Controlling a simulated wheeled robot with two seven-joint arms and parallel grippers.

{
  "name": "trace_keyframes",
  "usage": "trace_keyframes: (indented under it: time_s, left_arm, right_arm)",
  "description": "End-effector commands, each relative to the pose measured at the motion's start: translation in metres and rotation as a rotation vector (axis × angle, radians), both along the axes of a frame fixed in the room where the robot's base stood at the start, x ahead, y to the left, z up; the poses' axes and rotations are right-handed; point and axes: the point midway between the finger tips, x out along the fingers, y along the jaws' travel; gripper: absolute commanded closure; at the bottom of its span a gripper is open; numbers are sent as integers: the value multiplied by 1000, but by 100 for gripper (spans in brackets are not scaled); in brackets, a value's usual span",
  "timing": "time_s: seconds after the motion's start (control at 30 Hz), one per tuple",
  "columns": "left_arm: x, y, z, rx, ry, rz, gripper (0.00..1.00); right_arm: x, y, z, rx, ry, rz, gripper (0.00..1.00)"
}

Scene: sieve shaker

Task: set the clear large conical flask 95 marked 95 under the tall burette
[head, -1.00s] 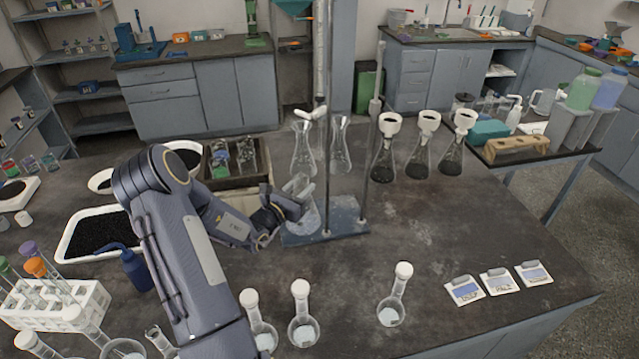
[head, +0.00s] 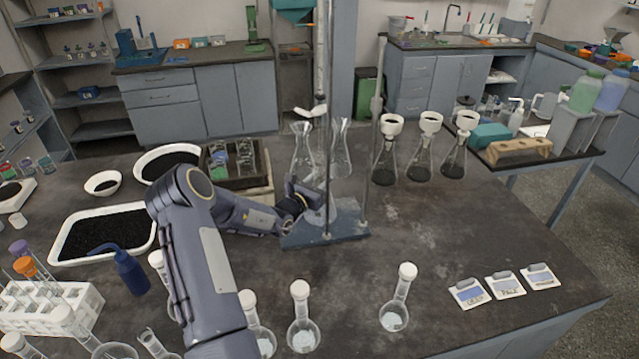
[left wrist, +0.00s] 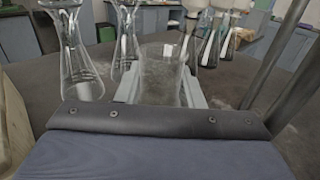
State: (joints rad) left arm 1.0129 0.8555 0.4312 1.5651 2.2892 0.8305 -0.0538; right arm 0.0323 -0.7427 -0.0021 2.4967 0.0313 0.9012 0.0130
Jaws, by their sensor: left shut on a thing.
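My left gripper (head: 308,192) is shut on a clear conical flask (head: 319,212), which also shows between the fingers in the left wrist view (left wrist: 160,72). The flask looks upright over the blue stand base (head: 345,232); whether it touches the base I cannot tell. The gripper hides much of it, and no 95 mark is legible. The tall burette (head: 321,60) stands vertical above, its white stopcock (head: 318,111) over the gripper area. Two other clear conical flasks (head: 302,150) (head: 341,152) stand behind the stand. My right gripper is out of view.
Several dark-filled flasks with white funnels (head: 387,155) stand right of the stand rod (head: 370,150). A dark tray of glassware (head: 266,165) is close left. Round flasks with white stoppers (head: 303,325) stand in front. The table's right middle is clear.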

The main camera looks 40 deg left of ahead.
Motion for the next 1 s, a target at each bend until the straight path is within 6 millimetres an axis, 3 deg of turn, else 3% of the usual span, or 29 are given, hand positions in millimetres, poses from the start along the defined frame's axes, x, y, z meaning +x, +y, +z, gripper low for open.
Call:
trace_keyframes:
  time_s: [0.2,0.23,0.4,0.77,1.0]
  left_arm:
    - [0,0,-2,1,-2,-1,100]
    - [0,0,-3,1,0,0,65]
    - [0,0,-2,1,0,0,44]
    - [-2,0,3,1,1,0,44]
    - [-46,-4,3,2,4,1,44]
  right_arm:
    - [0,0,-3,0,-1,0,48]
    - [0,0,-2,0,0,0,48]
    - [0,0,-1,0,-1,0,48]
    - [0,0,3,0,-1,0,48]
    - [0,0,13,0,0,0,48]
